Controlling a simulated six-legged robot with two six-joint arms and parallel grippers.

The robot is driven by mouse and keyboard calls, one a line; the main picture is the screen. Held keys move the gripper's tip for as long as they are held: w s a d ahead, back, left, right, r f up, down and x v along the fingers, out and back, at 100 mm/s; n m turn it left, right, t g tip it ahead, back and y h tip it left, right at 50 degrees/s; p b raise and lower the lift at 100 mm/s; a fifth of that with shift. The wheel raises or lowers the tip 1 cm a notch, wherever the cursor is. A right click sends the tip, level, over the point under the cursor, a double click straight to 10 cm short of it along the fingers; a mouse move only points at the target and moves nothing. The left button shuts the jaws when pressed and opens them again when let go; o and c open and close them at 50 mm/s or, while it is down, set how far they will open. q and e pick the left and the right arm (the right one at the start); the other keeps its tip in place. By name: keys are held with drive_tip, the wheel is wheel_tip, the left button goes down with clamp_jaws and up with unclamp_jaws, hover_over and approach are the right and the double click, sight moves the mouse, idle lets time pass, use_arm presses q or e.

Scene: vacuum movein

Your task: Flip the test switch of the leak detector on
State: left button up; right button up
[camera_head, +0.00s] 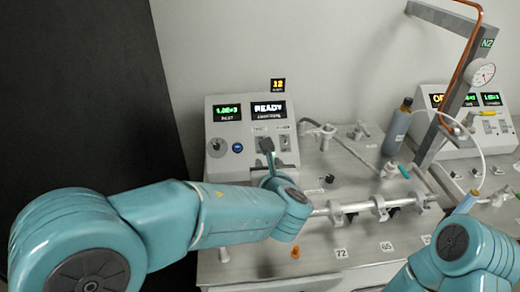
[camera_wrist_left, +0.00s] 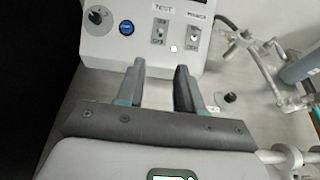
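The leak detector (camera_head: 225,160) is a pale box at the left back with a green inlet display and a READY display. In the left wrist view its test switch (camera_wrist_left: 160,32) sits under the TEST label, left of the power switch (camera_wrist_left: 195,33). My left gripper (camera_head: 268,150) is in front of the panel and covers the test switch in the head view. In the left wrist view my left gripper (camera_wrist_left: 159,72) has its fingers apart with nothing between them, just below the test switch. My right arm shows at the bottom right, but its fingers cannot be made out.
A round knob (camera_wrist_left: 98,16) and a blue button (camera_wrist_left: 126,28) are on the panel's left. A pipe with clamps (camera_head: 345,208) crosses the bench. A grey bottle (camera_head: 397,130), a gauge (camera_head: 481,72) and a second instrument (camera_head: 465,125) stand to the right.

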use_arm(q)
drive_tip(key=p+x, duration=0.2)
drive_tip(key=x, duration=1.1)
drive_tip(key=shift+w+f+p, duration=0.1)
drive_tip(key=shift+w+p, duration=0.1)
drive_tip(key=shift+p, duration=0.15)
drive_tip(key=shift+s, duration=0.1)
clamp_jaws()
